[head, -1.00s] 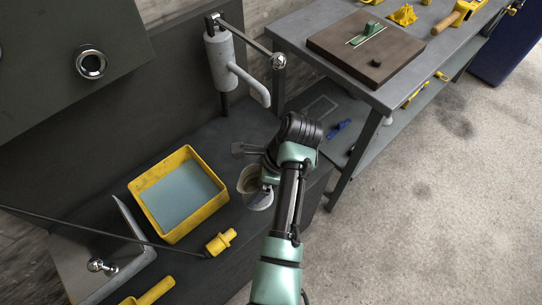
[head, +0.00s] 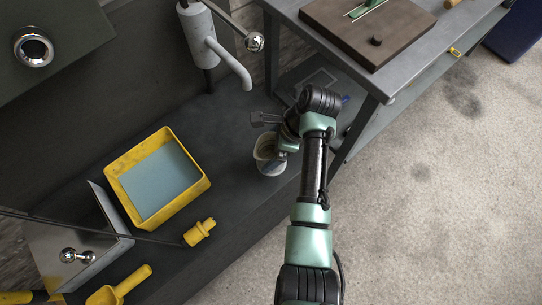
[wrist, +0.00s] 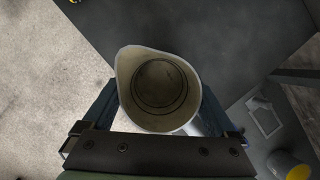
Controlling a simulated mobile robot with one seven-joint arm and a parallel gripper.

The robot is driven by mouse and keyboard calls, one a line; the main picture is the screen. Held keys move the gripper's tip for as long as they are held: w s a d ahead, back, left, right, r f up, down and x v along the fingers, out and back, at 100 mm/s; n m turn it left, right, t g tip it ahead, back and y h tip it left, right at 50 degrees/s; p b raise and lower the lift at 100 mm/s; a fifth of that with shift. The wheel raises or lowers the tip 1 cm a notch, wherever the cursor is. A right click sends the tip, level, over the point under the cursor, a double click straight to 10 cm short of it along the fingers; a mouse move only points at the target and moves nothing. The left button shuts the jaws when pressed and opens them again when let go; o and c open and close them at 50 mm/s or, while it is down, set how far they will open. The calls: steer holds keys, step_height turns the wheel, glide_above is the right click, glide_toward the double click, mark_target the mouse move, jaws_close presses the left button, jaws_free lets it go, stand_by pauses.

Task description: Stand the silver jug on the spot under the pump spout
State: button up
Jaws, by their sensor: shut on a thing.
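The silver jug (head: 266,158) is in my gripper (head: 276,140), near the front edge of the dark bench. In the wrist view I look down into the open mouth of the jug (wrist: 158,88), with a finger on each side. The jug looks upright; I cannot tell whether its base touches the bench. The grey pump (head: 200,35) stands at the back of the bench. Its curved spout (head: 234,66) ends above and a little left of the jug in the head view. The bench under the spout looks bare; no distinct mark shows there.
A yellow tray (head: 115,168) with a pale blue floor lies left of the jug. A yellow fitting (head: 199,232) and a yellow scoop (head: 118,287) lie nearer. A steel table (head: 375,82) stands close on the right. The bench (head: 235,115) between tray and spout is clear.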

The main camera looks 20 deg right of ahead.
steer(key=shift+f+b, duration=0.55)
steer(key=shift+f, duration=2.15)
steer(key=shift+f, duration=0.15)
steer(key=o, duration=1.2)
steer(key=shift+c, duration=0.2)
